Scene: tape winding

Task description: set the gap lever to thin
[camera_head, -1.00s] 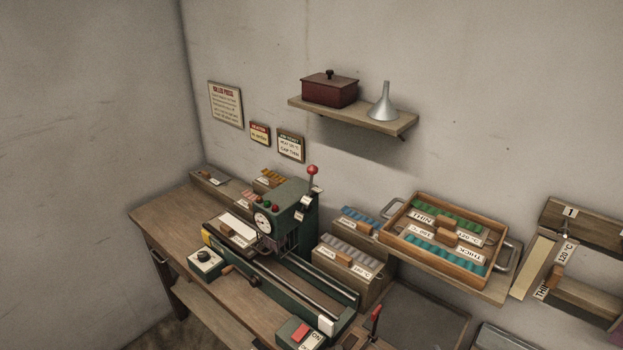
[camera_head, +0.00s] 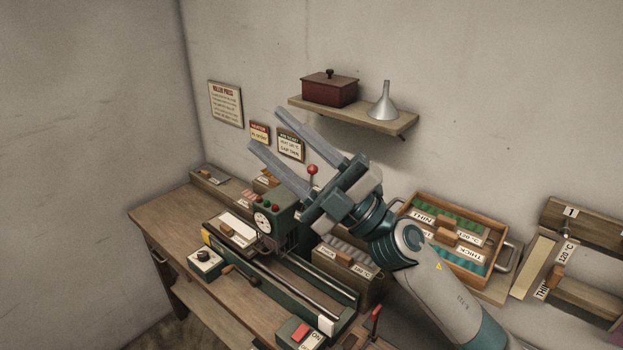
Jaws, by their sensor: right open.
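The gap lever with its red ball knob (camera_head: 313,169) stands up at the top of the green roller press (camera_head: 283,222). Its shaft and the top of the press are partly hidden by my right gripper. My right gripper (camera_head: 264,127) is open and empty, with its two long grey fingers pointing up and left. I cannot tell the gap in depth; nothing is held. My left gripper is not in view.
The press stands on a wooden bench (camera_head: 166,215). A wall shelf (camera_head: 352,119) holds a dark red box (camera_head: 329,89) and a funnel (camera_head: 383,103). Small signs hang behind the fingers.

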